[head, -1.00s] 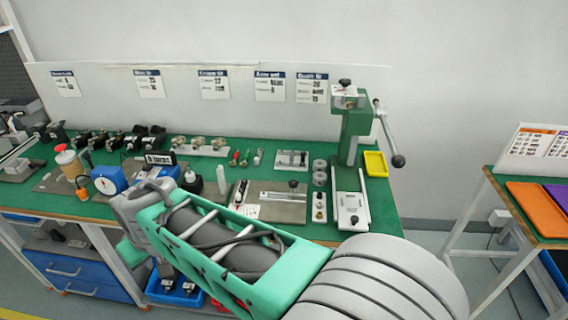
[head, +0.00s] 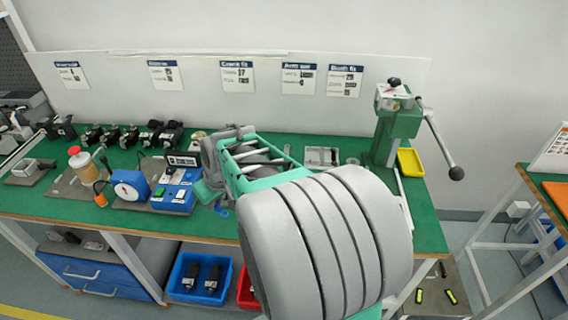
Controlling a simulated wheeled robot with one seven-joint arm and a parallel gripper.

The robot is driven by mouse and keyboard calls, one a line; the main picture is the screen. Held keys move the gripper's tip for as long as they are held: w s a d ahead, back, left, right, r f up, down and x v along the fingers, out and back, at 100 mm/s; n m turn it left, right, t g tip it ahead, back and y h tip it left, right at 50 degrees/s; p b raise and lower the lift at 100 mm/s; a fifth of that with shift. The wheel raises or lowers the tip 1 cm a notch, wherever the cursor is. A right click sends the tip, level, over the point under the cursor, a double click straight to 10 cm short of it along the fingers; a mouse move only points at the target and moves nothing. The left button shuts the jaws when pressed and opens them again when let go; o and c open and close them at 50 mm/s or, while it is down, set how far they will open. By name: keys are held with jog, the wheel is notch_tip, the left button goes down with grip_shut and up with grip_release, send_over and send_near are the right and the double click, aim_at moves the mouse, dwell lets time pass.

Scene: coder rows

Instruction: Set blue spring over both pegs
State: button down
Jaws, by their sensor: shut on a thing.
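My gripper (head: 209,197) is at the end of my arm, low over the middle of the green bench, just right of the blue gauge boxes. My own wrist and arm links hide most of its fingers. It is shut, and a small blue patch (head: 222,209) shows at its lower end. This fits the blue spring, but its coils are too small to make out. I cannot make out either peg. My arm covers much of the bench behind and right of the gripper.
A blue box with a white dial (head: 130,188) and a blue meter box (head: 175,190) stand close left of my gripper. A green press (head: 398,130) with a long lever and a yellow tray (head: 409,162) stand at the right. Black devices line the back left.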

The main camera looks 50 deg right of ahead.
jog(key=shift+n, duration=0.3)
jog(key=s+d+p, duration=0.1)
jog(key=d, duration=0.4)
jog(key=s+d+f+p, duration=0.1)
jog(key=d, duration=0.4)
jog(key=s+d+f+p, duration=0.1)
jog(key=s+d, duration=0.1)
jog(key=d, duration=0.4)
jog(key=shift+s+d, duration=0.1)
jog(key=d+n+g+y+p, duration=0.1)
jog(key=d+n+y, duration=0.2)
jog(key=d+n, duration=0.35)
jog(key=shift+n, duration=0.35)
jog(key=shift+s+f+b, duration=0.2)
jog(key=shift+f+b, duration=0.6)
jog(key=shift+f, duration=0.5)
jog(key=shift+s+f+b, duration=0.2)
jog(key=shift+f+b, duration=0.6)
jog(key=shift+f, duration=0.5)
jog(key=shift+s+f+b, duration=0.1)
jog(key=shift+f+b, duration=0.25)
jog(key=shift+b, duration=0.15)
jog(key=shift+f+b, duration=0.3)
jog(key=shift+b, duration=0.05)
jog(key=shift+f, duration=0.15)
jog(key=shift+f+b, duration=0.25)
jog(key=shift+b, duration=0.2)
